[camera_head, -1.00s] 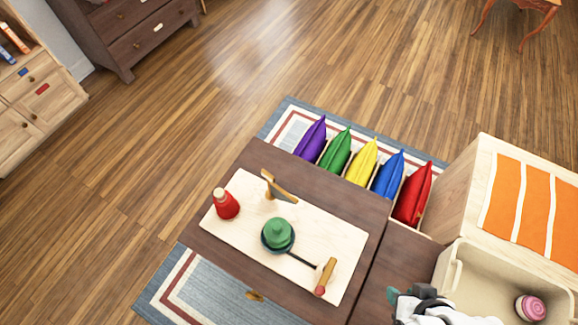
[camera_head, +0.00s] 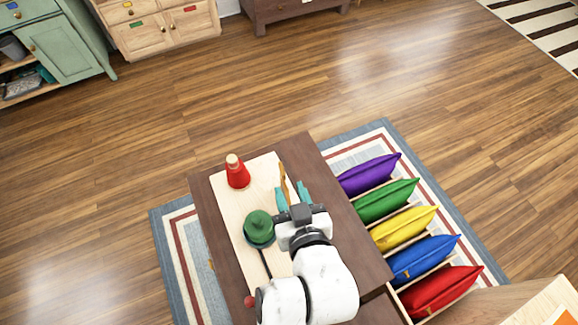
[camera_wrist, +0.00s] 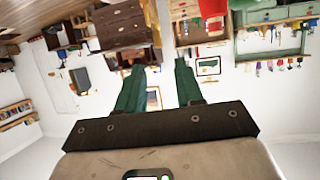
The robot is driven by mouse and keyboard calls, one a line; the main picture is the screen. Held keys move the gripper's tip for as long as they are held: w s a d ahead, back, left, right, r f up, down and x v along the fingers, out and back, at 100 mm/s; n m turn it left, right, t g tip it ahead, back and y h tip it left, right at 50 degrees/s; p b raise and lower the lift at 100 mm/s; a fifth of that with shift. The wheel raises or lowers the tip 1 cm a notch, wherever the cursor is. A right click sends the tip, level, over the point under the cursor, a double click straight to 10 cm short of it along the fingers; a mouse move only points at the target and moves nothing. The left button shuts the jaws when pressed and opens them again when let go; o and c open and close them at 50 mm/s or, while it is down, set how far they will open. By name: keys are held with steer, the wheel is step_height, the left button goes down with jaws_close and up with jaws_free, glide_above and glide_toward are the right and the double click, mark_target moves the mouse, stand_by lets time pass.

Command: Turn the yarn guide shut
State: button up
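The yarn guide appears to be the thin wooden bar (camera_head: 283,183) on the pale board (camera_head: 259,171). In the wrist view a wooden strip (camera_wrist: 152,20), probably this guide, lies beyond the fingertips. My gripper (camera_head: 292,186) is over the right side of the board with its teal fingers apart, close to the guide. The wrist view shows the gripper (camera_wrist: 158,66) open, with nothing between the fingers. I cannot tell whether a finger touches the guide. The arm hides the board's lower right part and the guide's lower end.
A red cone (camera_head: 237,175) stands at the board's far end. A green spool (camera_head: 259,226) sits left of my gripper, with a dark rod (camera_head: 266,264) beside it. Several coloured cushions stand right of the dark table (camera_head: 348,225). The floor beyond is clear.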

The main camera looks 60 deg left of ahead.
mark_target(282, 169)
steer(key=x, duration=0.9)
steer(key=shift+f, duration=0.1)
steer(key=shift+c, duration=0.4)
jaws_close()
